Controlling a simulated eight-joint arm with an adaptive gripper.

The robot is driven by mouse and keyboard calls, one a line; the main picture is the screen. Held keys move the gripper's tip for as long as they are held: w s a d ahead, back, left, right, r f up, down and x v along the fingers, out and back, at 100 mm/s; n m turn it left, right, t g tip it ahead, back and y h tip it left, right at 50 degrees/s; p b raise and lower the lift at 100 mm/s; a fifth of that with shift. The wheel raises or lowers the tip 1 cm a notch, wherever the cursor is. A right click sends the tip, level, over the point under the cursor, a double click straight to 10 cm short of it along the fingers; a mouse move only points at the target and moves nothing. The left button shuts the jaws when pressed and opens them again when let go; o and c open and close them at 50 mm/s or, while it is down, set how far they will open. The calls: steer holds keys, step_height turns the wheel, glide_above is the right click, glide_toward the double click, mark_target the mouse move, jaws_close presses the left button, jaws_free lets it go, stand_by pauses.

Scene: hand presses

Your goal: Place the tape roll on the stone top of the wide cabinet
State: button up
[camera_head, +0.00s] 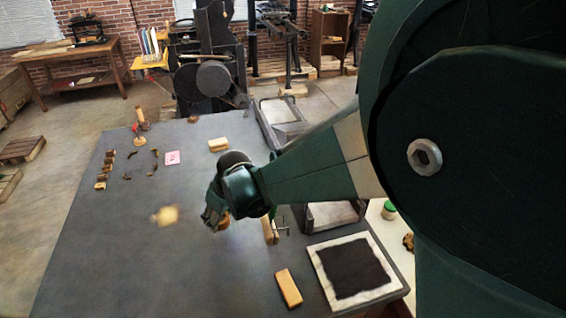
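The wide cabinet's dark grey top (110,250) fills the middle and lower left of the head view. My gripper (214,217) hangs over the middle of this top, pointing down. A small orange-brown thing (223,223) shows right at its fingertips. I cannot tell whether it is held, or whether it is the tape roll. The fingers are small and dark, so their opening is unclear. No tape roll can be made out for certain. A blurred yellowish patch (165,215) lies on the top to the left of my gripper.
A wooden block (288,288), a white-framed dark panel (353,270), and a pale block (218,145) lie on the top. Small brown pieces and a pink card (172,158) lie at the far left. A green-lidded jar (388,209) stands right. The lower left is clear.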

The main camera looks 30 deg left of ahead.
mark_target(221, 223)
steer(key=shift+f, duration=0.1)
steer(key=shift+f, duration=1.75)
steer(key=shift+f+b, duration=0.15)
steer(key=shift+b, duration=0.2)
steer(key=o, duration=0.9)
steer(key=shift+r, duration=0.2)
steer(key=shift+p+v, duration=0.7)
steer(key=shift+v, duration=5.25)
